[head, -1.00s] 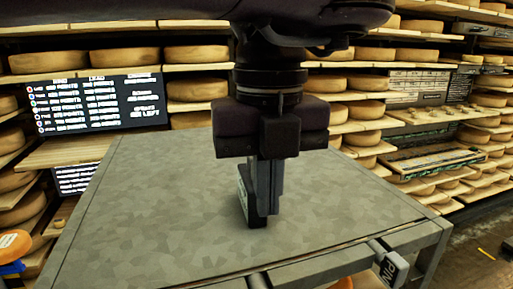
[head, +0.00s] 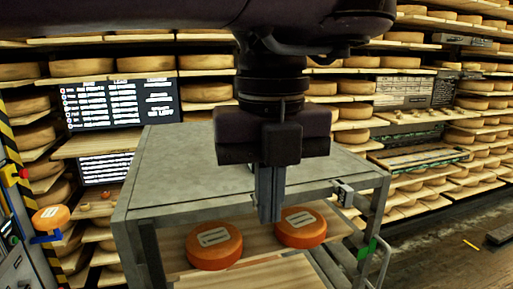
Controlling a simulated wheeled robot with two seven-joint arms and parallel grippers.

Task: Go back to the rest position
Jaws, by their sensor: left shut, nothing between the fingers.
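My left gripper (head: 270,205) hangs pointing down in the middle of the head view, its fingers together with nothing between them. It is in front of the grey metal table (head: 180,165) and overlaps its front edge in the picture. Two orange cheese wheels with pale labels sit on a wooden shelf below the table top. One wheel (head: 214,246) is left of the fingers and the other wheel (head: 301,228) is just right of them. I cannot tell whether the fingertips touch anything. My right gripper is not in view.
Wooden racks (head: 330,98) full of pale cheese wheels line the back wall. A dark screen (head: 122,102) hangs at the left. Another orange wheel (head: 50,218) sits at the far left beside a yellow-black striped post (head: 20,170).

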